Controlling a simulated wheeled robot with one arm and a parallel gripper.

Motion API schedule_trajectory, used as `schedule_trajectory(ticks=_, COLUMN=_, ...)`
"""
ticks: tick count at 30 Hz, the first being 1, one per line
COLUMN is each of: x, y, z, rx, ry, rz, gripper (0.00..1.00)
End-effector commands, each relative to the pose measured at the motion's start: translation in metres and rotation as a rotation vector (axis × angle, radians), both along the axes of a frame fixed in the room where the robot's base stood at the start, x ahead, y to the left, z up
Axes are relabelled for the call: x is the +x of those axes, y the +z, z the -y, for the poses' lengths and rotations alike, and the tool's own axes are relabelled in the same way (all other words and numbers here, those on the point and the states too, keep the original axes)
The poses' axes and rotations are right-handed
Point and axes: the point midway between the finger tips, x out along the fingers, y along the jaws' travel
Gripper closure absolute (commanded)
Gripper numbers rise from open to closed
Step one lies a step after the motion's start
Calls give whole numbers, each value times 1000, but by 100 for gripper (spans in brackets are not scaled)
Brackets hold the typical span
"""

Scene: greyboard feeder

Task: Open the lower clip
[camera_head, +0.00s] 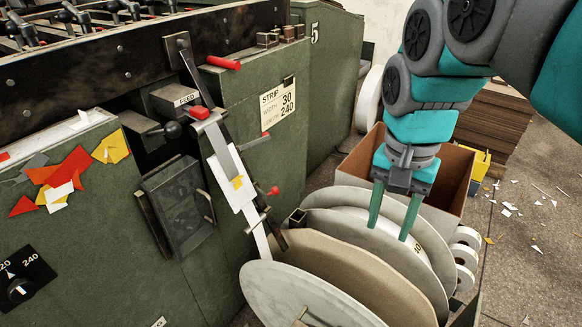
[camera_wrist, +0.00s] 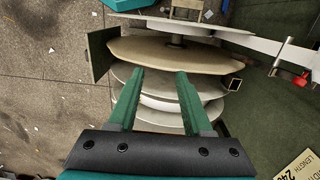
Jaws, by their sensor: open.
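A pale strip track (camera_head: 232,170) slopes down the front of the green machine to the reels. On its lower part is a small metal clip with a red-tipped lever (camera_head: 273,191), which I take as the lower clip. The red tip also shows at the right edge of the wrist view (camera_wrist: 302,79). Whether this clip is open or shut is too small to tell. A higher clip with a red handle (camera_head: 200,113) sits near the track's top. My gripper (camera_head: 391,228) is open and empty over the reels, right of the lower clip and apart from it.
Large grey and tan reels (camera_head: 345,265) stand below my gripper; they also fill the middle of the wrist view (camera_wrist: 165,55). A cardboard box (camera_head: 360,162) stands behind them. A dark hinged box (camera_head: 180,205) is left of the track. Paper scraps litter the floor at right.

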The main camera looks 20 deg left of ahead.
Motion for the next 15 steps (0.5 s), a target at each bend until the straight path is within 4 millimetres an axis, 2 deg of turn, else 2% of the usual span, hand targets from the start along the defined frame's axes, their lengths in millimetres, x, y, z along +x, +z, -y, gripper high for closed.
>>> schedule_trajectory(ticks=1, x=9, y=3, z=-15, rx=4, ry=-12, rz=10, gripper=50)
schedule_trajectory(ticks=6, x=31, y=22, z=-62, rx=14, ry=-90, rz=34, gripper=50)
schedule_trajectory(ticks=15, x=49, y=48, z=-148, rx=42, ry=-235, rz=65, gripper=50)
